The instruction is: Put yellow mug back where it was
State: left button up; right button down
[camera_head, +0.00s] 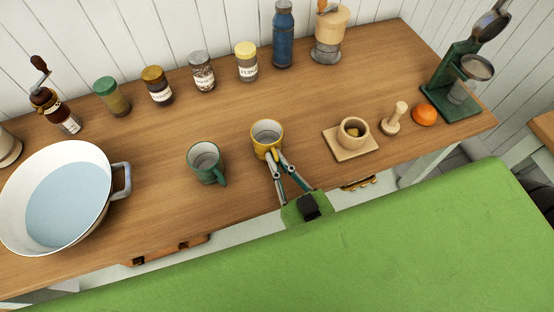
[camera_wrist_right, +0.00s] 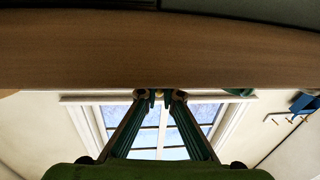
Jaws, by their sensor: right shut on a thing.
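The yellow mug (camera_head: 264,137) is upright over the wooden counter, in the middle of the head view, with its open top showing. My right gripper (camera_head: 275,161) reaches in from the front and is shut on the mug's near side, at its handle. I cannot tell whether the mug's base touches the counter. In the right wrist view, the fingertips (camera_wrist_right: 158,97) are close together with a small yellow bit between them; most of the mug is hidden there. My left gripper is not in view.
A green mug (camera_head: 202,164) stands left of the yellow mug, and a large white basin (camera_head: 107,162) further left. Several jars line the back. Bare counter separates the mugs.

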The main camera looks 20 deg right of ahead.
jog(key=c, duration=2.2)
grip_release()
jog(key=shift+f, duration=0.1)
jog(key=shift+s+d+b, duration=0.25)
jog(key=shift+s+d, duration=0.05)
jog(key=shift+s, duration=1.7)
jog(key=shift+s+d+b, duration=0.25)
jog(key=shift+s, duration=1.7)
jog(key=shift+s+d+b, duration=0.25)
jog(key=shift+s+d, duration=0.05)
jog(key=shift+s, duration=1.7)
